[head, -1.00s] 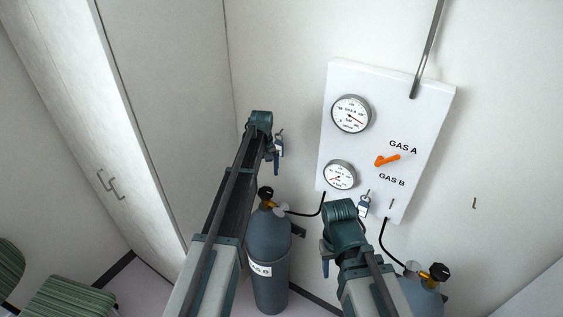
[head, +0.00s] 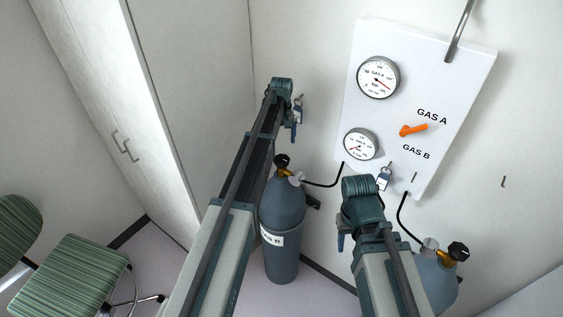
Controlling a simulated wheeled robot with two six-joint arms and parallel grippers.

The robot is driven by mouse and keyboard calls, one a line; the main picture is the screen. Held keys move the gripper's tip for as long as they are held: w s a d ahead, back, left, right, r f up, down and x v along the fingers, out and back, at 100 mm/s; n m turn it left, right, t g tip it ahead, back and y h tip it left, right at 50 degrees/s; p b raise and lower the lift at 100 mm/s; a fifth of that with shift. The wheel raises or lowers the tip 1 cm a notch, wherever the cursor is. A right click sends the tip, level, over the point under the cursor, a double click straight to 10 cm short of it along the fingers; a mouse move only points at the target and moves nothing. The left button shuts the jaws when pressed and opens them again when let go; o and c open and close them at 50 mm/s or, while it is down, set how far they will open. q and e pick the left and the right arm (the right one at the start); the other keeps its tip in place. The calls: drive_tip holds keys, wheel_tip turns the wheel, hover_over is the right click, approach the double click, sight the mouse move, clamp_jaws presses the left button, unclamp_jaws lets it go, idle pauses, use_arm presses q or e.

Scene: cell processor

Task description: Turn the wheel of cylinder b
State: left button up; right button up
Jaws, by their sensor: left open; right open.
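Cylinder b (head: 283,205) is a grey-blue gas bottle standing on the floor in the corner, with a partly covered white GAS B label. Its black wheel (head: 282,160) sits on top above a brass valve. My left gripper (head: 296,118) is open and empty. In the picture it appears above and slightly right of the wheel, apart from it. My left arm covers the cylinder's left side. My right gripper (head: 362,210) is open and empty, in front of the wall panel's lower edge, right of cylinder b. My wrists partly hide the fingers.
A white wall panel (head: 420,75) carries two gauges and an orange lever (head: 413,130) between GAS A and GAS B. Another cylinder (head: 437,280) with a black wheel stands at lower right. Black hoses link cylinders and panel. A green striped chair (head: 70,275) and a cabinet (head: 150,150) are left.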

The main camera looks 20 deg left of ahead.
sight(281, 158)
use_arm(q)
wheel_tip(281, 158, down, 8)
drive_tip(key=b, duration=0.7)
drive_tip(key=shift+f, duration=0.2)
drive_tip(key=c, duration=1.2)
